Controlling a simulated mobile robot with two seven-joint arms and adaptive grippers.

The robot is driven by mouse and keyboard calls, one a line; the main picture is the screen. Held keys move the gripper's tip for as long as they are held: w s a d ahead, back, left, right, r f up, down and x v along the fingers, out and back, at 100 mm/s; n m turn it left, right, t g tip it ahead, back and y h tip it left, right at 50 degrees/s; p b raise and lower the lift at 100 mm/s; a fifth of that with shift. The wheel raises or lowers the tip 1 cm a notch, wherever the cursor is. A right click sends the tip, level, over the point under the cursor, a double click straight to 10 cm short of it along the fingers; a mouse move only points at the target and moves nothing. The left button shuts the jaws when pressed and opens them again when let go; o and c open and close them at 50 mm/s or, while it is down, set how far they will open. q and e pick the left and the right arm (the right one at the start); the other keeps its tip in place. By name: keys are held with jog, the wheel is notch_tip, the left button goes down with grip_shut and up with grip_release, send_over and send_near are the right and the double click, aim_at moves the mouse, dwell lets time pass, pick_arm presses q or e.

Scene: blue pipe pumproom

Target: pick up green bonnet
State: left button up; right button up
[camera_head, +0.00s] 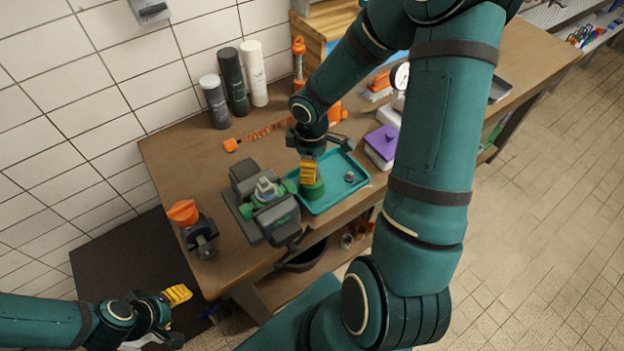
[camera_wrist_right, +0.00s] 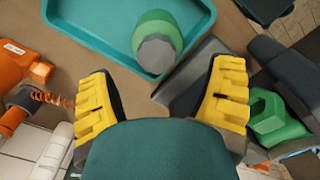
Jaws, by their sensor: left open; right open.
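The green bonnet (camera_head: 313,190) stands in the teal tray (camera_head: 340,197) on the bench, partly hidden by my right gripper (camera_head: 309,172). In the right wrist view the bonnet (camera_wrist_right: 157,30) shows a grey hex end and lies beyond the fingertips, between their lines. My right gripper (camera_wrist_right: 163,68) is open, its yellow fingers wide apart with nothing between them. My left gripper (camera_head: 177,295) is at the lower left, off the bench, open and away from the bonnet.
A grey vise (camera_head: 247,178) holding a green valve body (camera_head: 268,190) stands just left of the tray. A small grey nut (camera_head: 349,176) lies in the tray. A purple-topped box (camera_head: 382,140) is at its right. Bottles (camera_head: 232,80) stand by the wall.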

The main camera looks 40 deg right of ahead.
jog(key=f, duration=0.5)
jog(key=shift+w+d+f+b, duration=0.1)
jog(key=shift+d+b, duration=0.1)
jog(key=shift+b, duration=0.15)
jog(key=c, duration=1.3)
